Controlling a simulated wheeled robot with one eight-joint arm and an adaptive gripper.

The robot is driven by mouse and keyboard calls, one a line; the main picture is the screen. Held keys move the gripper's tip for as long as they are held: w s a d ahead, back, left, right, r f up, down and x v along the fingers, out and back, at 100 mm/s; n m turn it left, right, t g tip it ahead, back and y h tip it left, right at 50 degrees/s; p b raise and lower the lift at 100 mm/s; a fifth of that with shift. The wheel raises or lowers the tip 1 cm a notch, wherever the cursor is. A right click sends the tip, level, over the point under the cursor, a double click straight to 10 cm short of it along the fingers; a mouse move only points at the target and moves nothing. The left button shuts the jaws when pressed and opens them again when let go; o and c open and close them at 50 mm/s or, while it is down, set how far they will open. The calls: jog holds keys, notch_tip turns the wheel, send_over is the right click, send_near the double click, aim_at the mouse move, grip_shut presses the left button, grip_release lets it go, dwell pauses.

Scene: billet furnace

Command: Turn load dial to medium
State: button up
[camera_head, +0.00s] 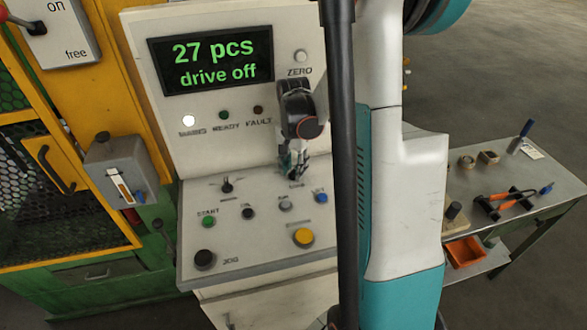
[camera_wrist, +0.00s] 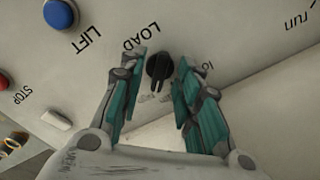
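The load dial (camera_wrist: 158,70) is a small black knob with a raised bar, set in the pale panel beside the printed word LOAD. In the wrist view its bar lies nearly along the picture's vertical, tilted slightly. A "lo" mark shows at its right; the other marks below it are too blurred to read. My gripper (camera_wrist: 160,82) is open, its two teal fingers on either side of the dial with a gap at each side. In the head view my gripper (camera_head: 293,165) is at the console's panel and hides the dial.
The console display (camera_head: 211,60) reads "27 pcs drive off". Near my gripper are a blue LIFT button (camera_head: 321,197), a yellow button (camera_head: 303,237), a green START button (camera_head: 208,221) and a small toggle (camera_head: 227,185). A metal table (camera_head: 480,212) with tools stands at the right.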

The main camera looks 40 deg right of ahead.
jog(key=shift+c, duration=0.2)
grip_shut()
jog(key=shift+n, duration=0.3)
jog(key=n, duration=0.4)
jog(key=shift+b, duration=0.4)
jog(key=shift+n, duration=2)
jog(key=shift+o, duration=0.2)
grip_release()
